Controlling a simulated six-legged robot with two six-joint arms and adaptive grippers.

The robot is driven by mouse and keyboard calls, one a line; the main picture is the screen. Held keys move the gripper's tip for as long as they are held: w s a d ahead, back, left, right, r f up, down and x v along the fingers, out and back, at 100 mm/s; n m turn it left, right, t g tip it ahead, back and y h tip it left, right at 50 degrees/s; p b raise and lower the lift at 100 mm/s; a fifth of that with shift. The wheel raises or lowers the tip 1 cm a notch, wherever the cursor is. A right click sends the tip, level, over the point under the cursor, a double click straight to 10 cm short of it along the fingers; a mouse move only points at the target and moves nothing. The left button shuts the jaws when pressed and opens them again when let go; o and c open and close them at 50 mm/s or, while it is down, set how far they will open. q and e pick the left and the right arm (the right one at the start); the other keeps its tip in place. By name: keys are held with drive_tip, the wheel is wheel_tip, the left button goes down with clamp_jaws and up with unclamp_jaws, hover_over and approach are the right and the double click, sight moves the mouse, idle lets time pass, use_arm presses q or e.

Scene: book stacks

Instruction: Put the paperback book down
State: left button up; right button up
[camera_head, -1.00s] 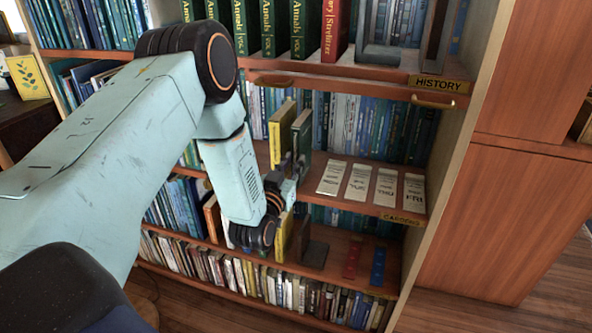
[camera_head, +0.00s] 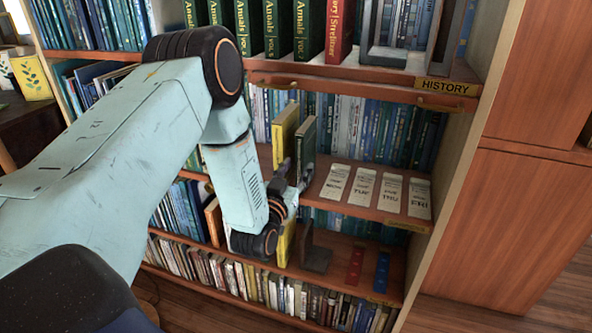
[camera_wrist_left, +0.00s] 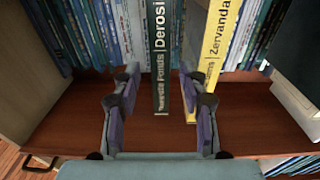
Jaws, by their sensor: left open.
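A dark green book (camera_head: 305,140) stands upright on the middle shelf beside a yellow book (camera_head: 285,133). In the left wrist view the green book (camera_wrist_left: 160,60), its spine lettered "Derosi", stands beyond and between my finger tips, and the yellow book (camera_wrist_left: 213,50), lettered "Zervanda", is to its right. I cannot tell from its look which book is the paperback. My left gripper (camera_head: 293,174) is open at the shelf's front, with its fingers (camera_wrist_left: 160,90) spread on either side of the green book and a gap showing. My right gripper is not in view.
White weekday cards (camera_head: 375,190) lie on the middle shelf to the right. The shelf board above (camera_head: 350,85) carries green volumes (camera_head: 275,28) and a red one. A lower shelf holds a dark bookend (camera_head: 317,258) and red and blue items. Rows of books fill the back.

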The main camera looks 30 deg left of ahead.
use_arm(q)
drive_tip(key=shift+w+f, duration=0.15)
drive_tip(key=shift+w, duration=0.05)
drive_tip(key=r+p+v, duration=0.1)
drive_tip(key=p+v, duration=0.1)
drive_tip(key=v, duration=1)
drive_tip(key=s+d+f+g+h, duration=0.1)
drive_tip(key=s+d+f+g, duration=0.15)
drive_tip(key=f, duration=0.25)
drive_tip(key=s+d+f+m+g+h, duration=0.1)
drive_tip(key=s+d+f+g, duration=0.15)
drive_tip(key=f, duration=0.25)
drive_tip(key=s+d+f+g+h, duration=0.2)
drive_tip(key=s+f+g, duration=0.1)
drive_tip(key=f+g, duration=0.15)
drive_tip(key=s+d+f+g, duration=0.1)
drive_tip(key=s+f+g, duration=0.1)
drive_tip(key=s, duration=0.5)
drive_tip(key=s+d+f+g, duration=0.1)
drive_tip(key=s+f+g, duration=0.1)
drive_tip(key=s+g, duration=0.2)
drive_tip(key=s+d+f+m+g, duration=0.1)
drive_tip(key=s+f+g, duration=0.2)
drive_tip(key=s, duration=0.6)
drive_tip(key=shift+s+d, duration=0.35)
